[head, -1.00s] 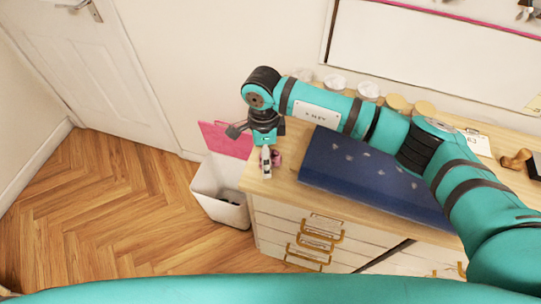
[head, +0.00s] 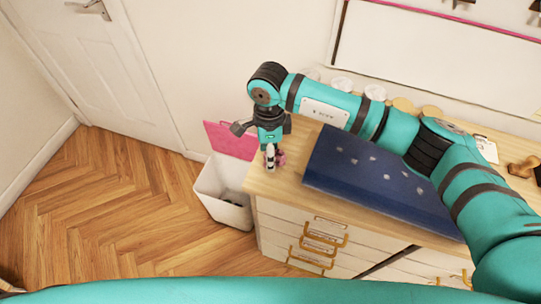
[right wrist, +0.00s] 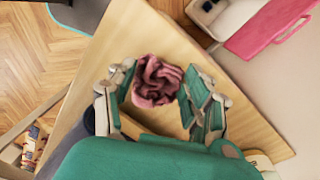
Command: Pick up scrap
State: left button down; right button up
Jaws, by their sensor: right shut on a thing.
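The scrap (right wrist: 157,80) is a crumpled dusty-pink piece of cloth. My right gripper (right wrist: 160,92) is shut on it, with the scrap between its teal fingers in the right wrist view. My left gripper is not in view.
A white bin (head: 225,197) with a pink lid (head: 230,139) stands on the floor left of the table, with dark bits inside. A blue fabric roll (head: 365,180) lies right of the gripper. White and tan round items line the wall. The floor at left is clear.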

notch_tip(320, 180, up, 2)
jog(key=shift+r+b, duration=0.1)
jog(key=shift+b, duration=0.4)
jog(key=s+a+r+b, duration=0.1)
jog(key=s+a+b, duration=0.1)
jog(key=s, duration=0.5)
jog(key=s+a+b, duration=0.2)
jog(key=s+a, duration=0.1)
jog(key=s, duration=0.5)
jog(key=shift+r, duration=0.4)
